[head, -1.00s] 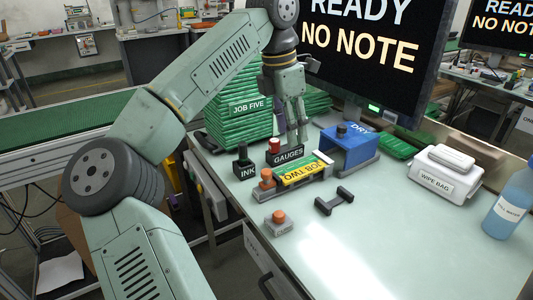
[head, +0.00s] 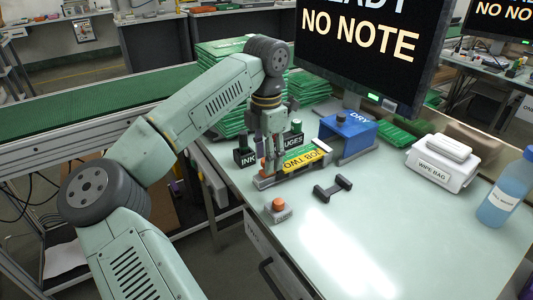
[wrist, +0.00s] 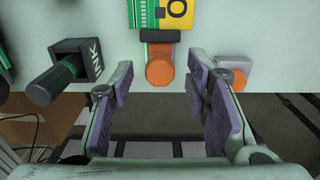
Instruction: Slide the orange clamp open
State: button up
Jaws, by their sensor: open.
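The orange clamp (wrist: 160,69) is a rounded orange block at the near end of a grey holder. A green and yellow JOB TWO piece (head: 303,159) lies in the holder (head: 292,173), also seen at the top of the wrist view (wrist: 160,14). My gripper (wrist: 160,98) is open, with its purple-grey pads to the left and right of the clamp's line. The clamp shows between and slightly beyond the fingertips, with gaps on both sides. In the head view my gripper (head: 273,170) points down at the holder's left end and largely hides the clamp.
A small grey block with an orange top (head: 279,206) stands in front, right of my fingers in the wrist view (wrist: 229,71). The black INK holder (head: 244,157) stands left. A dark dumbbell-shaped piece (head: 332,188) and blue DRY box (head: 348,134) lie right.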

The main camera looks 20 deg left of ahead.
jog(key=shift+c, duration=0.4)
grip_shut()
dwell(0.5)
